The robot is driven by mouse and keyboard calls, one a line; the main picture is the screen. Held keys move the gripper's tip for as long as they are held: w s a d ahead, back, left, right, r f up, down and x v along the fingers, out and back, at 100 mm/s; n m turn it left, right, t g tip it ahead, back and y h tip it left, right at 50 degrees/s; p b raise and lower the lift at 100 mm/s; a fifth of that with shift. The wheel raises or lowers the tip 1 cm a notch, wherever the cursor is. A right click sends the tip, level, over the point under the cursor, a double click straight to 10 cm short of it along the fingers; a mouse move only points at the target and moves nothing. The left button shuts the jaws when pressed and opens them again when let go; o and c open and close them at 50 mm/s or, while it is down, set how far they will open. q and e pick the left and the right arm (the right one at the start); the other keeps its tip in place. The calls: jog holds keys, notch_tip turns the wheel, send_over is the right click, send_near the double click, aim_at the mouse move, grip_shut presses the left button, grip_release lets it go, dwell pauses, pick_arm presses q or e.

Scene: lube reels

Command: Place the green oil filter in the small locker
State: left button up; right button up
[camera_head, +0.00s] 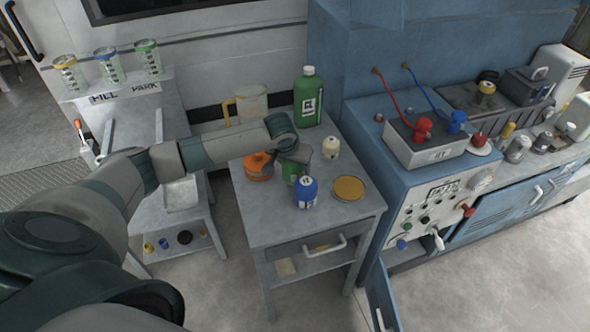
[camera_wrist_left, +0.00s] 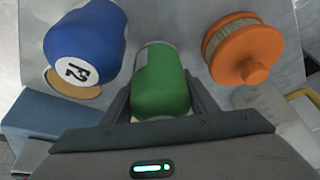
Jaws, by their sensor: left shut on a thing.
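The green oil filter (camera_head: 289,172) is at the small grey table, partly hidden by my gripper in the head view. In the left wrist view the green filter (camera_wrist_left: 162,80) sits between the two fingers. My left gripper (camera_head: 296,158) is shut on it. I cannot tell whether the filter touches the tabletop. A blue cabinet (camera_head: 372,215) stands right of the table, with a blue door (camera_head: 381,300) hanging open low at its front; whether this is the small locker is unclear. My right gripper is not in view.
Close around the green filter are a blue filter (camera_head: 306,193), an orange filter (camera_head: 259,167), a cream filter (camera_head: 331,147) and a round yellow-topped item (camera_head: 349,188). A tall green bottle (camera_head: 307,98) and a jug (camera_head: 250,104) stand behind. The table's front (camera_head: 270,225) is clear.

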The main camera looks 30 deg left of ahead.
aim_at(288, 165)
pick_arm(q)
jog(key=shift+f, duration=1.2)
jog(key=o, duration=1.3)
jog(key=shift+f, duration=0.15)
jog(key=b+v, duration=0.1)
jog(key=v, duration=1.1)
jog(key=shift+b, duration=0.3)
